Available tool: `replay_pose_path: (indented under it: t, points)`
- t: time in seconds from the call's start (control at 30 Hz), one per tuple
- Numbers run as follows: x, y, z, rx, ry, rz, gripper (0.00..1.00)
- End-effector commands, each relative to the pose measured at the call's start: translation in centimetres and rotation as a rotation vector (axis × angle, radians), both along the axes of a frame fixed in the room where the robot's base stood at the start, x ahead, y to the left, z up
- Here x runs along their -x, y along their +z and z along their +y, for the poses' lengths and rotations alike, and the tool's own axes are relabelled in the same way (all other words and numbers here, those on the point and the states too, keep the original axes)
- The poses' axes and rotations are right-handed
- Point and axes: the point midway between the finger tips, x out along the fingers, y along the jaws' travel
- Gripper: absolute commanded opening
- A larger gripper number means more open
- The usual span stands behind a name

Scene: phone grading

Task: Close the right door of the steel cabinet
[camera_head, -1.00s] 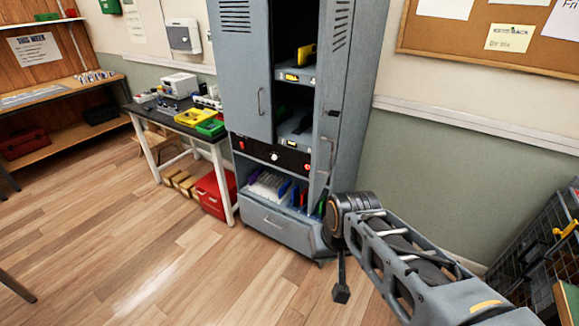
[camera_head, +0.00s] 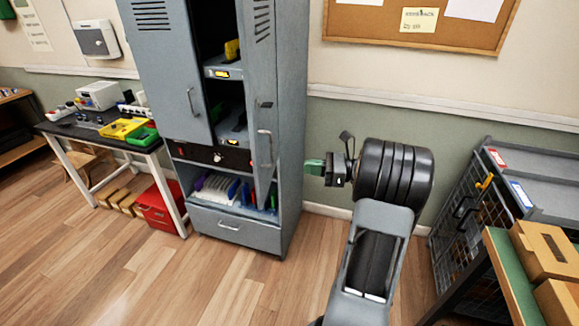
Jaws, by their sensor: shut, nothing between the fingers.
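The grey steel cabinet (camera_head: 235,222) stands left of centre. Its right door (camera_head: 264,95) is partly open, swung outward and seen at a steep angle, with a vertical bar handle (camera_head: 266,147) on its face. A dark gap shows the shelves between it and the left door (camera_head: 172,75), which looks shut. My gripper (camera_head: 310,168) is to the right of the right door, pointing left toward the cabinet.
A black bench (camera_head: 75,132) with yellow and green trays stands left of the cabinet, with a red box (camera_head: 158,205) below. A wire-sided cart (camera_head: 470,235) and a green-topped table (camera_head: 505,268) with cardboard boxes are at right. The floor before the cabinet is clear.

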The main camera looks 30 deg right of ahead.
Motion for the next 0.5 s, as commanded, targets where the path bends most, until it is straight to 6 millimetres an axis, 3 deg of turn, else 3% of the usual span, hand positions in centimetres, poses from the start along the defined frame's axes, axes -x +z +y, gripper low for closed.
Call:
replay_pose_path:
  t: [0.5]
  points:
    - [-5.7, 0.1, 7.4, -0.001, 0.003, 0.001, 0.0]
